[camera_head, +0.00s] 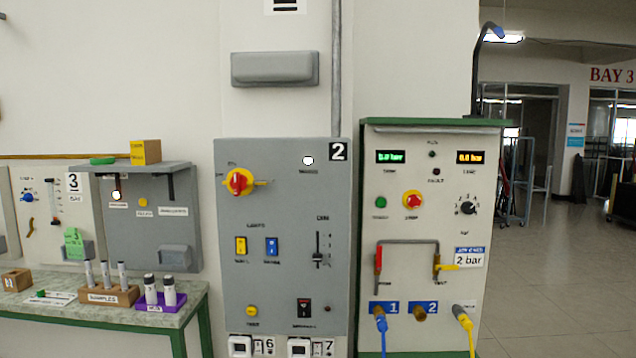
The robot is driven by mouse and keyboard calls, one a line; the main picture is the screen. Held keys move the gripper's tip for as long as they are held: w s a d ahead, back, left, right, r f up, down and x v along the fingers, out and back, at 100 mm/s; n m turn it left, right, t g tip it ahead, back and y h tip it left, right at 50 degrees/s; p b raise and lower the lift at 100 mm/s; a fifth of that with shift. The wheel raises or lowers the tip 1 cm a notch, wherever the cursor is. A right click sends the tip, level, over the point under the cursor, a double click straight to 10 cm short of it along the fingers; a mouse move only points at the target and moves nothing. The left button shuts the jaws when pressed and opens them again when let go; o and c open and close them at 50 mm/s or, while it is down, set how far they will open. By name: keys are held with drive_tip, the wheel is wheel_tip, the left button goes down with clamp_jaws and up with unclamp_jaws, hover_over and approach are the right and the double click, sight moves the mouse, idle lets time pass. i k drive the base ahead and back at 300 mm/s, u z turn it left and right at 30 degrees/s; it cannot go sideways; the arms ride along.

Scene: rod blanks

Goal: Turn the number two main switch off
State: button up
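The grey panel (285,215) marked with a number 2 plate (338,151) hangs on the wall at the middle of the head view. Its main switch (238,182) is a red rotary knob on a yellow round plate at the panel's upper left. A yellow piece sticks out to the right of the knob. The small lettering around the switch is too blurred to read, so I cannot tell its position from the labels. A round white lamp (308,160) at the panel's upper right looks lit. My gripper is not in view.
A green-edged cabinet (435,220) with hoses and a red button stands right of the panel. A bench (190,300) with sample tubes (105,275) and a shelf (135,168) are on the left. Open floor (560,290) lies at the right.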

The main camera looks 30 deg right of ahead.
sight(238, 182)
drive_tip(key=z, duration=0.4)
drive_tip(key=k, duration=0.6)
drive_tip(key=z, duration=0.05)
drive_tip(key=i, duration=0.6)
drive_tip(key=u, duration=0.75)
drive_tip(key=i, duration=0.65)
drive_tip(key=u, duration=0.7)
